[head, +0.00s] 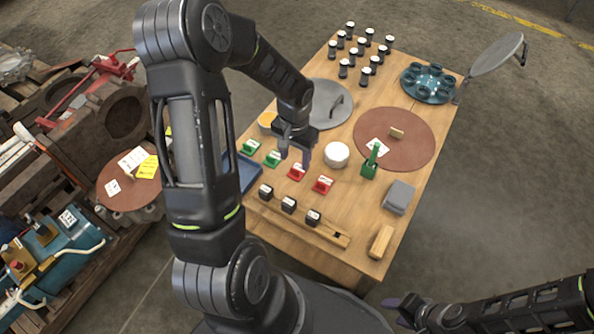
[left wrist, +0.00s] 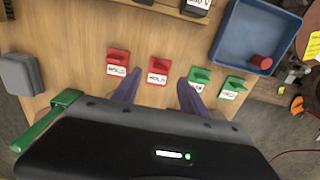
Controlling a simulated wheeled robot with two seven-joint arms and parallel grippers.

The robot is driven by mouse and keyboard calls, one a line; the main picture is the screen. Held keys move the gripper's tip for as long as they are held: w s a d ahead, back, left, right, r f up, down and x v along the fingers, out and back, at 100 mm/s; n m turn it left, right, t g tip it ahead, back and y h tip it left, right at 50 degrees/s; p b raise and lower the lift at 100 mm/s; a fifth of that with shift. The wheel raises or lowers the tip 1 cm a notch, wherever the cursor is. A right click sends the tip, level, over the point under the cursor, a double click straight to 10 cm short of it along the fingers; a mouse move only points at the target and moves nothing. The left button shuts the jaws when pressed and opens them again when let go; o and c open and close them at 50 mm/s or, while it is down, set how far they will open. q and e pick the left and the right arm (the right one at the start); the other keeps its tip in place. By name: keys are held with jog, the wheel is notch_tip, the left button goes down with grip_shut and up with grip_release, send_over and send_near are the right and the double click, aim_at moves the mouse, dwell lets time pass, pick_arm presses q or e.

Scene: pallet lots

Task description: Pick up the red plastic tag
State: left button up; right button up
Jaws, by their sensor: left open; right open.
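Two red plastic tags with white labels sit on the wooden table. In the head view one red tag (head: 297,171) is just below my left gripper, and the other red tag (head: 323,184) is to its right. In the left wrist view the nearer red tag (left wrist: 158,70) appears between the spread fingers of my left gripper (left wrist: 156,92), and the other red tag (left wrist: 118,60) is left of them. My left gripper (head: 294,158) is open, empty and above the table. My right gripper (head: 404,309) is open, away from the tags at the bottom right.
Two green tags (head: 251,147) (head: 272,159) stand left of the red ones. A white round container (head: 336,154), a green upright item (head: 369,167) and several black blocks (head: 289,204) are close by. A blue tray (left wrist: 223,38) holds a red cylinder (left wrist: 262,61).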

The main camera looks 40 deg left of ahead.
aim_at(295, 167)
pick_arm(q)
jog(key=shift+f+b, duration=0.8)
jog(key=shift+f, duration=1.85)
jog(key=shift+c, duration=0.4)
grip_shut()
